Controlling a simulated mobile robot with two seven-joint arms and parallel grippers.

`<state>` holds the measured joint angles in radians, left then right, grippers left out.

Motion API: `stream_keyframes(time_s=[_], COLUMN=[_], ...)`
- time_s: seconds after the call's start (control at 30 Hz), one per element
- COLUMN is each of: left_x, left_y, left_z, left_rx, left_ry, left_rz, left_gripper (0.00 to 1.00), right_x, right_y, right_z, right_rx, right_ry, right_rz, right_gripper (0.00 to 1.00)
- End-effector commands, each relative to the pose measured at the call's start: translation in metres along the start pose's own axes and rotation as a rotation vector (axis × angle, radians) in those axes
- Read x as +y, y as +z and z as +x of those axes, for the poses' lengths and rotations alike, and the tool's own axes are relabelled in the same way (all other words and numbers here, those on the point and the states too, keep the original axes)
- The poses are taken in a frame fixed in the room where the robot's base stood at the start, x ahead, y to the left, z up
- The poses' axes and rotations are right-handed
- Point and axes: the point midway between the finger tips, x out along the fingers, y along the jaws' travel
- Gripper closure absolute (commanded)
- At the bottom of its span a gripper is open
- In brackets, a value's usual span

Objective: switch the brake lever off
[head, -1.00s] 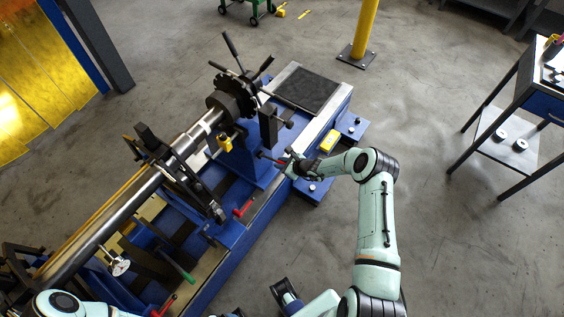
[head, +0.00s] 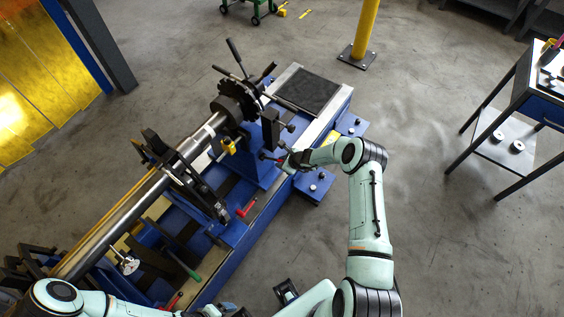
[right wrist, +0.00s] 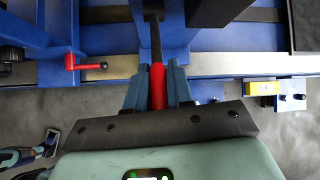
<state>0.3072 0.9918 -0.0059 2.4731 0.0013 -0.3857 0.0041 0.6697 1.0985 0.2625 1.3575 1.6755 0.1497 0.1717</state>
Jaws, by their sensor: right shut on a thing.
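The brake lever has a red grip (right wrist: 158,86) on a dark shaft, pointing towards my right gripper in the right wrist view. My right gripper (right wrist: 158,98) is shut on this grip, with one blue-grey finger on each side. In the head view my right gripper (head: 284,161) is at the near side of the blue machine, and only a small red part of the lever (head: 267,157) shows. The left arm (head: 110,306) comes in at the lower left; its gripper's jaws are not clear.
A red crank handle (right wrist: 84,66) sits left of the lever. The rotor shaft (head: 120,215) runs along the machine.

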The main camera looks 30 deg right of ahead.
Motion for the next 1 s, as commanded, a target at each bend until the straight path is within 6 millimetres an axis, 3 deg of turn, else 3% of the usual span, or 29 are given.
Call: stream_keyframes(time_s=[0.03,0.1,0.57,0.77,1.0], left_x=[0.000,0.000,-0.004,-0.010,-0.013], left_y=[0.000,0.000,0.002,0.006,0.007], left_z=[0.000,0.000,0.008,0.023,0.029], left_rx=[0.000,0.000,-0.004,-0.011,-0.013], left_ry=[0.000,0.000,-0.001,-0.004,-0.005], left_rz=[0.000,0.000,-0.001,-0.004,-0.005], left_gripper=[0.13,0.13,0.13,0.13,0.13], right_x=[-0.002,-0.002,-0.001,-0.001,-0.002], right_y=[0.000,0.000,-0.001,-0.001,0.000], right_z=[-0.001,-0.001,-0.010,-0.041,-0.091], right_rx=[0.001,0.001,-0.001,-0.001,0.001], right_ry=[-0.004,-0.003,-0.002,-0.003,-0.005], right_rz=[-0.003,-0.003,-0.003,-0.004,-0.003], right_gripper=[0.72,0.57,0.57,0.57,0.57])
